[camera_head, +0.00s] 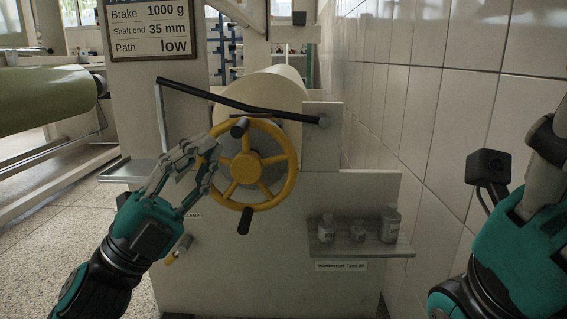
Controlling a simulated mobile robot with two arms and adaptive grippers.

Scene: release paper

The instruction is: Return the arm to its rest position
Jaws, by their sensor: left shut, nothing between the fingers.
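My left gripper (207,158) comes in from the lower left. It is shut and empty, with its fingertips beside the left rim of the yellow handwheel (245,166); I cannot tell whether they touch it. The handwheel has dark knobs at its top and bottom and sits on the front of a pale machine. My right arm (522,256) stands at the right edge of the view, and its gripper's fingers do not show.
A shelf (367,247) on the machine carries several small bottles. A black bar (220,98) crosses above the wheel. A sign (151,28) hangs upper left, near a green roll (45,97). A tiled wall (440,130) closes the right. Speckled floor (40,235) lies left.

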